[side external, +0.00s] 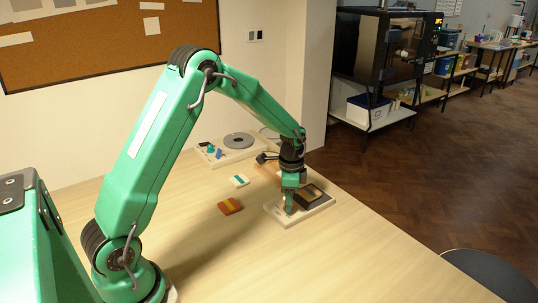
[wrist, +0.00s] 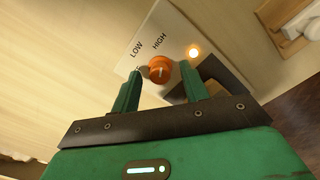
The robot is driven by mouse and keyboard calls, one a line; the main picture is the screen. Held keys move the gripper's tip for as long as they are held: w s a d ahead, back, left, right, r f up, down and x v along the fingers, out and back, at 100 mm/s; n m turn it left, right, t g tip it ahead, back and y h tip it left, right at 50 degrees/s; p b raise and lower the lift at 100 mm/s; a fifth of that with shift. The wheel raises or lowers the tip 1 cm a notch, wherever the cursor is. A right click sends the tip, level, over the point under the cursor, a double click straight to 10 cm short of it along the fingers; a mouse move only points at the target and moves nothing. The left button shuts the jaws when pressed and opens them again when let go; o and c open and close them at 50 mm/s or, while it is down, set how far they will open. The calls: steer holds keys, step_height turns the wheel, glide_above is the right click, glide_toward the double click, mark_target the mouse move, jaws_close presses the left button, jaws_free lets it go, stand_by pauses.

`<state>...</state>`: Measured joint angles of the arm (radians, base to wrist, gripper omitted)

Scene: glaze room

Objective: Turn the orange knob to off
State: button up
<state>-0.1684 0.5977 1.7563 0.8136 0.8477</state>
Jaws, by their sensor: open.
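The orange knob (wrist: 159,71) sits on a pale panel (wrist: 172,27) marked LOW and HIGH in the wrist view. A third label is mostly hidden by my left finger. A light mark shows on the knob, but I cannot tell surely which label it points to. My gripper (wrist: 160,67) is open, with one finger on each side of the knob and gaps showing between. In the side external view my gripper (side external: 289,208) points down at the front of the white unit (side external: 316,211), which has a dark plate (side external: 312,194); the knob is hidden there.
A second unit (side external: 229,159) with blue controls and a grey disc stands behind on the table. A white-and-teal block (side external: 238,181) and a rust-and-yellow block (side external: 230,206) lie left of my gripper. The front table area is clear.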

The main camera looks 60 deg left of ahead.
steer(key=shift+f, duration=0.15)
jaws_close()
